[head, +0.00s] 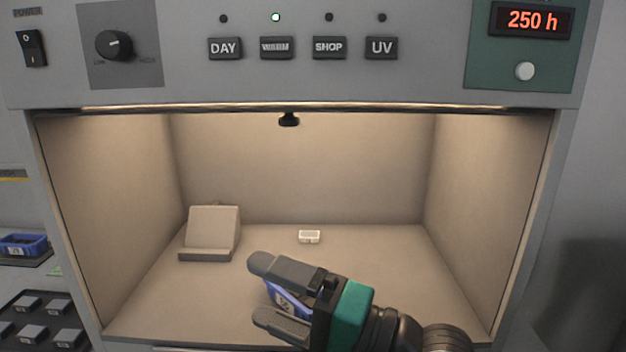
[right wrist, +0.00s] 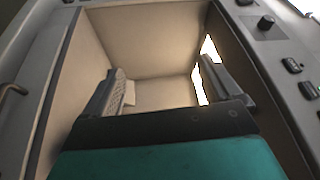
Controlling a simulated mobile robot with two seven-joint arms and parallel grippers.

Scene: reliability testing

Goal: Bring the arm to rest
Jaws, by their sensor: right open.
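My right gripper (head: 262,291) reaches in from the lower right, in front of the lit booth (head: 300,180), its fingers pointing left. Its two grey fingers are apart. In the right wrist view the gripper (right wrist: 168,88) also shows open, with only the pale booth interior between the fingers. A blue piece with a white mark (head: 290,299) shows between and behind the fingers in the head view. It is mostly hidden, and I cannot tell how far below the gripper it lies. My left gripper is not in view.
A beige slanted stand (head: 211,228) and a small white block (head: 309,236) are on the booth floor. Above are buttons, a knob (head: 114,44) and a display reading 250 h (head: 533,20). A blue bin (head: 22,244) and a dark tray of grey pieces (head: 12,303) lie left outside.

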